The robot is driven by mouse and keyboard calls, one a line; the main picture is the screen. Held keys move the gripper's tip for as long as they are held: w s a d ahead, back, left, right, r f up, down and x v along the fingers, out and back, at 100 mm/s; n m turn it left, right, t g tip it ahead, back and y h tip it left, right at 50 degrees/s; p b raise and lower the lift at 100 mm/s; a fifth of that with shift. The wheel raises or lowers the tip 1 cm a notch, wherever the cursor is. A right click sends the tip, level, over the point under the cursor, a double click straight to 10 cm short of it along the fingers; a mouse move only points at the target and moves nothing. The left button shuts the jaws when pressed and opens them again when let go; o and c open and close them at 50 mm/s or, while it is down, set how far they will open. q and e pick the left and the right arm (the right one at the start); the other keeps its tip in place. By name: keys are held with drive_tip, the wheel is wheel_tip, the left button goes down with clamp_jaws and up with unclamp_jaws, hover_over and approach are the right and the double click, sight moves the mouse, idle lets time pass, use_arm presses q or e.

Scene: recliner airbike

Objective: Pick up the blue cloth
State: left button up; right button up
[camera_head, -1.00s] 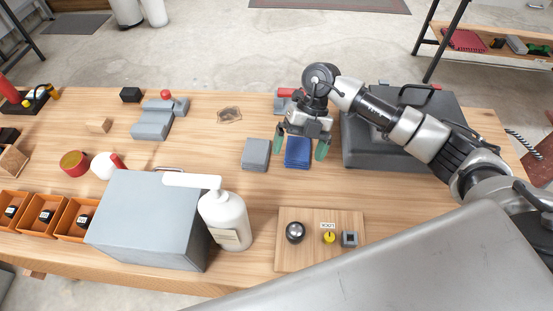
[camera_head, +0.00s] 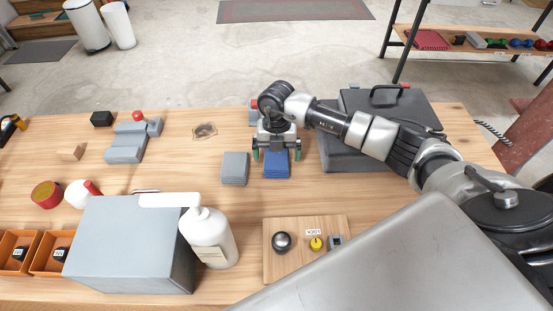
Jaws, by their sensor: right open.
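The blue cloth (camera_head: 276,166) lies folded flat on the wooden table, just right of a folded grey cloth (camera_head: 235,167). My right gripper (camera_head: 276,155) is over the far part of the blue cloth, pointing down, with its green-tipped fingers apart on either side of it. The gripper body hides the cloth's far edge. I cannot tell whether the fingertips touch the table. My left gripper is not in view.
A dark grey case (camera_head: 345,154) stands right of the cloth. A white pump bottle (camera_head: 209,238), a large grey box (camera_head: 130,245) and a wooden board with knobs (camera_head: 298,268) are nearer. Grey stepped blocks (camera_head: 127,148) stand at left. Bare table lies in front of the cloths.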

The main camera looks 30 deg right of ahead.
wheel_tip(320, 180, down, 2)
drive_tip(key=shift+s+a+f, duration=0.1)
drive_tip(key=shift+s, duration=0.05)
drive_tip(key=c, duration=1)
drive_tip(key=shift+o, duration=0.2)
drive_tip(key=shift+r, duration=0.2)
